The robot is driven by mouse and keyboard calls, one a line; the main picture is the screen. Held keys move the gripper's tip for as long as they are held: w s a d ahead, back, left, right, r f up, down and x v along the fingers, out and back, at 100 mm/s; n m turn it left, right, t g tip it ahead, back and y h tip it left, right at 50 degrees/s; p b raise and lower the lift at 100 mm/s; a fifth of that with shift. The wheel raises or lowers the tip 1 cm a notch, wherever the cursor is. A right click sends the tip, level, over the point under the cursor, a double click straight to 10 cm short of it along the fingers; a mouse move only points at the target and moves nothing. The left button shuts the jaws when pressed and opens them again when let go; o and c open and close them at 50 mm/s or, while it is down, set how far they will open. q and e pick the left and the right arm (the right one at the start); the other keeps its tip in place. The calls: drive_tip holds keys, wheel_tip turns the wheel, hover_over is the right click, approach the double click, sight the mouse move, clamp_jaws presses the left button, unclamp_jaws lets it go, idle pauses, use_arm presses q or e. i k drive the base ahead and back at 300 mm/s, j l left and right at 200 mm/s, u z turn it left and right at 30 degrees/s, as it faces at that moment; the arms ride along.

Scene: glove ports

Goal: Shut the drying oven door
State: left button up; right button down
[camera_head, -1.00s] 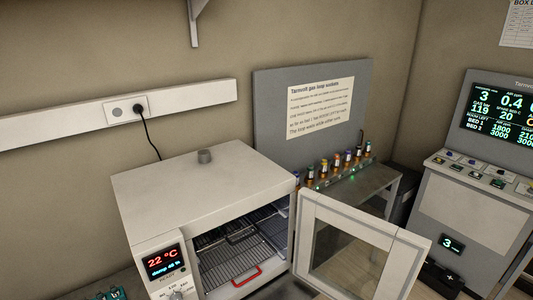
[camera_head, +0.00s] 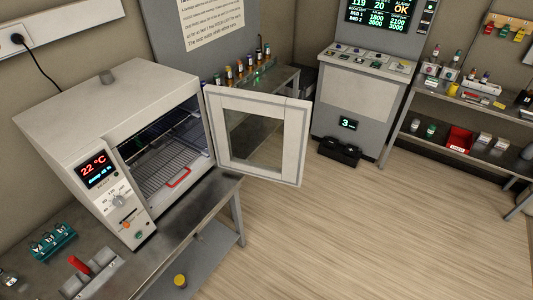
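The drying oven (camera_head: 105,125) is a white box on a metal bench at the left, with a red display reading 22 °C and a dial on its front. Its door (camera_head: 293,142) stands wide open, swung out to the right from the hinge side, with a dark glass window in a white frame. Inside the oven are wire racks, and a red handle (camera_head: 178,178) shows at the front of one rack. Neither of my grippers shows in the head view.
The metal bench (camera_head: 205,212) under the oven holds a teal rack (camera_head: 52,242) and a red-handled item (camera_head: 82,266). A grey console (camera_head: 358,100) and a shelf unit (camera_head: 468,100) stand at the back right. The wooden floor (camera_head: 330,240) in front is clear.

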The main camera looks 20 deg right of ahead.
sight(295, 113)
drive_tip(key=k+u, duration=0.15)
drive_tip(key=u, duration=1.4)
drive_tip(key=l+u, duration=0.15)
drive_tip(key=l, duration=0.35)
drive_tip(key=l+u, duration=0.1)
drive_tip(key=l, duration=0.35)
drive_tip(key=k+l+u, duration=0.15)
drive_tip(key=l, duration=0.35)
drive_tip(key=l+u, duration=0.1)
drive_tip(key=l, duration=0.4)
drive_tip(key=k+l+u, duration=0.15)
drive_tip(key=l, duration=0.3)
